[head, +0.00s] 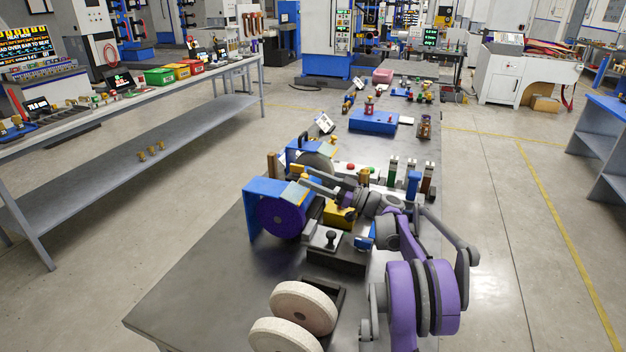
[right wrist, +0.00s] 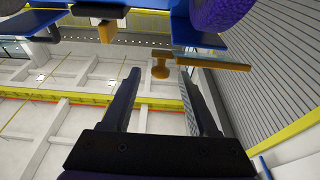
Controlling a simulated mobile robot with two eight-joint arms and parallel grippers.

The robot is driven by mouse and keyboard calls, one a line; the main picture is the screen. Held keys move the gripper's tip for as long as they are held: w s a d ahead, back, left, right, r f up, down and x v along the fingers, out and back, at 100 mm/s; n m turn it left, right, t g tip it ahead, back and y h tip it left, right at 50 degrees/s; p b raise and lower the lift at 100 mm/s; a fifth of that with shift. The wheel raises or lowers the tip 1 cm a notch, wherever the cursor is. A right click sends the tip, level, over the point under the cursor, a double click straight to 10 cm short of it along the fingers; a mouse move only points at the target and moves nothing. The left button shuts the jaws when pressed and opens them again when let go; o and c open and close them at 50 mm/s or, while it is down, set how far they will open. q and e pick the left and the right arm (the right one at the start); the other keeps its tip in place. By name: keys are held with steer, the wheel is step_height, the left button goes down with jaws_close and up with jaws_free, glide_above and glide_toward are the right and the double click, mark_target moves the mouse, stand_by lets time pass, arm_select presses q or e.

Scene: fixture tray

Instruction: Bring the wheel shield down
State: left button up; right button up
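A bench grinder with blue guards (head: 262,187) stands on the grey table. Its near purple wheel (head: 282,218) is in the left part of the machine. A wheel shield, a thin plate with an amber edge (right wrist: 222,64), sits by the purple wheel in the right wrist view, with a brass knob (right wrist: 160,72) beside it. My right gripper (right wrist: 165,78) is open, with its two fingers on either side of the knob; whether they touch it is unclear. In the head view the right gripper (head: 312,183) is at the grinder's upper right. My left gripper is not in view.
Two pale grinding wheels (head: 303,307) stand in a dark rack at the front. A black block with a knob (head: 336,253) sits right of the grinder. A blue fixture (head: 374,123) and small parts stand farther back. The table's front left is clear.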

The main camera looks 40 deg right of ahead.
steer(key=b+v, duration=0.1)
steer(key=v, duration=0.9)
steer(key=shift+s+d, duration=0.2)
steer(key=shift+s, duration=0.1)
